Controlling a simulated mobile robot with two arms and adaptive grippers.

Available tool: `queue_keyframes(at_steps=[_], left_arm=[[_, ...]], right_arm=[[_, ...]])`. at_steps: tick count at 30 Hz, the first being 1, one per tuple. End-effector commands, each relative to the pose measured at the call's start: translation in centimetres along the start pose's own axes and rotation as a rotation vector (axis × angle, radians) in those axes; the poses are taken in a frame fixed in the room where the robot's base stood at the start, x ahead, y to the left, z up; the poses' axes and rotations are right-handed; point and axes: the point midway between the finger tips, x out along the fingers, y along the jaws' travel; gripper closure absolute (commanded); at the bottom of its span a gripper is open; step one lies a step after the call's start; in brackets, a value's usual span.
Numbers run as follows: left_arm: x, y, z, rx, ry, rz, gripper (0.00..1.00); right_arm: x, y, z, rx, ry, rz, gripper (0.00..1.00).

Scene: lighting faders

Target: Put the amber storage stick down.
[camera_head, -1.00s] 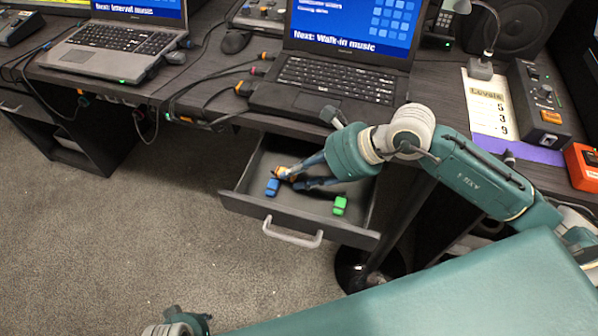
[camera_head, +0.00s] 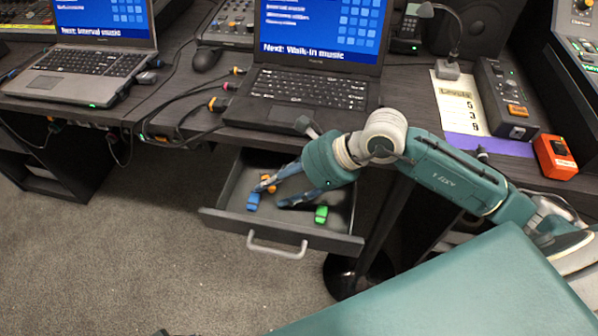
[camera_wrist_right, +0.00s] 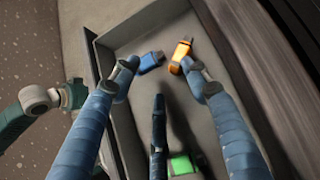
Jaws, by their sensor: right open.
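The amber storage stick (camera_head: 268,183) lies in the open drawer (camera_head: 285,232), partly hidden by a finger in the head view. In the right wrist view the amber stick (camera_wrist_right: 181,52) lies on the drawer floor by the tip of the right-hand finger; I cannot tell whether they touch. My right gripper (camera_head: 272,195) is open and reaches down into the drawer; its spread fingers (camera_wrist_right: 160,68) hold nothing. Part of my left arm shows at the left of the right wrist view, its jaws unclear.
In the drawer, a blue stick (camera_head: 253,201) lies near the amber one and a green stick (camera_head: 321,214) lies further right. The drawer's walls surround my fingers. The desk edge, a black laptop (camera_head: 310,90) and cables (camera_head: 185,118) are above and behind.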

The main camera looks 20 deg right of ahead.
Motion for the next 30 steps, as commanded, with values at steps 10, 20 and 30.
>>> queue_keyframes(at_steps=[10, 20, 30], left_arm=[[1.8, 0.2, 1.3, 0.003, -0.018, 0.003, 0.65], [1.6, 0.2, 1.1, 0.003, -0.016, 0.003, 0.65], [1.4, 0.3, 1.2, 0.001, -0.017, 0.004, 0.65]], right_arm=[[-7.1, -0.1, 0.0, -0.002, 0.007, -0.004, 0.54], [-11.7, 0.0, 0.0, 0.002, 0.003, 0.000, 0.54], [-12.2, 0.0, 0.2, 0.000, -0.001, 0.001, 0.54]])
